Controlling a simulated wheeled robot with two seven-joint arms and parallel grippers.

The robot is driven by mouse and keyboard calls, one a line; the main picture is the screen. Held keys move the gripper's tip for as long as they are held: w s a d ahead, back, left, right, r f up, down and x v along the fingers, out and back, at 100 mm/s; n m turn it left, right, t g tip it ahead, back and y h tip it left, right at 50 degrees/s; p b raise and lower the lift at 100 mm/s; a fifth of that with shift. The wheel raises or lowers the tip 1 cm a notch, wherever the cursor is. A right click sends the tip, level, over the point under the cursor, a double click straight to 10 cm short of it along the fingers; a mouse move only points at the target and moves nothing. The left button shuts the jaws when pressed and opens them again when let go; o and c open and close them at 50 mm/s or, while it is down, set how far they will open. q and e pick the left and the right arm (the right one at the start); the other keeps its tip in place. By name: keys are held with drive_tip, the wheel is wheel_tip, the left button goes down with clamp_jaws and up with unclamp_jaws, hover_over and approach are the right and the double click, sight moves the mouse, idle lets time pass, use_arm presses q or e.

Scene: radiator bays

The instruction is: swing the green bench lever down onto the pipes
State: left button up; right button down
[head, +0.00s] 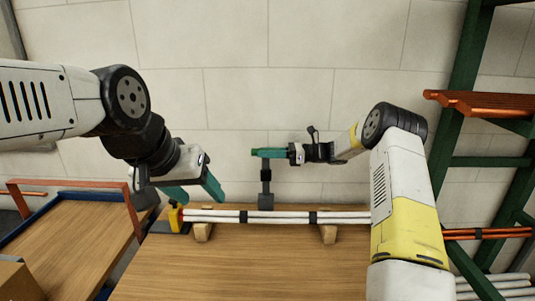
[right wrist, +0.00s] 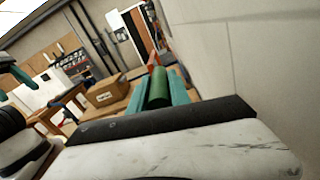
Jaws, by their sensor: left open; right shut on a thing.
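The bench lever stands upright at the pipes, with a dark stem (head: 265,180) and a green handle that shows as a green cylinder (right wrist: 158,88) in the right wrist view. My right gripper (head: 268,153) is shut on this handle, its teal fingers on both sides of it. The white pipes (head: 285,217) lie across the bench, bound with black bands. My left gripper (head: 193,190) is open and empty, left of the lever and above the pipes' left end. The lever's foot is partly hidden behind the pipes.
Wooden blocks (head: 328,234) carry the pipes on the wooden bench (head: 240,270). A yellow and black piece (head: 175,218) sits at their left end. A blue-edged table with an orange frame (head: 70,184) stands left. A green rack (head: 490,161) stands right. The wall is behind.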

drive_tip(key=shift+s, duration=0.1)
idle(0.3)
drive_tip(key=shift+s+d+n, duration=0.1)
drive_tip(key=shift+s+n, duration=0.3)
drive_tip(key=shift+s, duration=0.1)
drive_tip(key=s+f+n, duration=0.4)
drive_tip(key=s+n, duration=0.3)
drive_tip(key=s, duration=0.2)
drive_tip(key=s+f+n, duration=0.7)
drive_tip(key=f+n, duration=0.1)
drive_tip(key=f, duration=0.4)
drive_tip(key=shift+f, duration=0.4)
drive_tip(key=c, duration=1.3)
unclamp_jaws()
drive_tip(key=shift+o, duration=0.5)
